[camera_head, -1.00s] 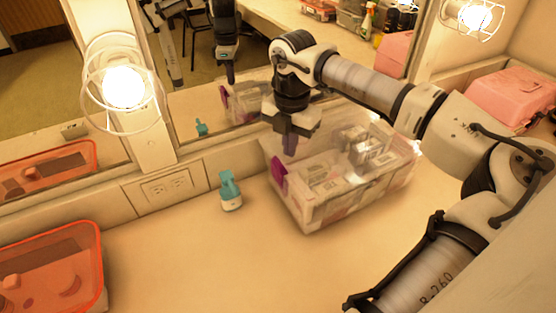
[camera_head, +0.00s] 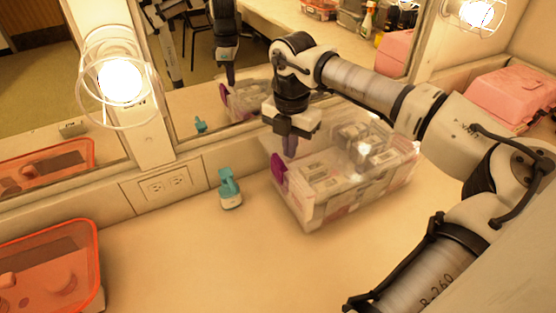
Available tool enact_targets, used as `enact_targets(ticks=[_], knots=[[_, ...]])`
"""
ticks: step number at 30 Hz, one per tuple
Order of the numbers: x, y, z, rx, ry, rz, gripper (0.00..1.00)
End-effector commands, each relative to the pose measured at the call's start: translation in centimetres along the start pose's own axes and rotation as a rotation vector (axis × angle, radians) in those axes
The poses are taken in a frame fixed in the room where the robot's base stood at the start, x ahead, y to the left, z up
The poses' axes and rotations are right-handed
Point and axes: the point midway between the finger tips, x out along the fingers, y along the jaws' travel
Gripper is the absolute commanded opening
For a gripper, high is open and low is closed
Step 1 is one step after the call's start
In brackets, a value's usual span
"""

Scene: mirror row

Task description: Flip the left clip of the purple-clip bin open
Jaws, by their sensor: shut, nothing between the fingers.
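The purple-clip bin (camera_head: 345,196) is a clear box on the counter, with white labelled packets showing inside. Its left clip (camera_head: 279,169) is purple and sits on the bin's left end. My gripper (camera_head: 290,150) points down at the bin's left end, its fingers shut and empty. The fingertips are just above and right of the purple clip; I cannot tell whether they touch the bin. The bin's right end shows no clear clip, and the far side is partly hidden by my arm.
A teal bottle (camera_head: 230,190) stands left of the bin. An orange bin (camera_head: 95,240) is at the lower left and a pink case (camera_head: 508,95) at the right. A mirror (camera_head: 215,100) and a caged lamp (camera_head: 120,82) are behind. The front counter is clear.

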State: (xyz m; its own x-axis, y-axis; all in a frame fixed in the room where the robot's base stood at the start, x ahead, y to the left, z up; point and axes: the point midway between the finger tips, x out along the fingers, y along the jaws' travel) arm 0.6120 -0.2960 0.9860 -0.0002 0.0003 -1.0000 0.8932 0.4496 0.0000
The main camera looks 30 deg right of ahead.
Motion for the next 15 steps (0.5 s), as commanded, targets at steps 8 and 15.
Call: enact_targets(ticks=[8,15], knots=[[1.3,0.0,0.0,0.000,0.000,0.000,0.00],[2.1,0.0,0.0,0.000,0.000,-0.001,0.00]])
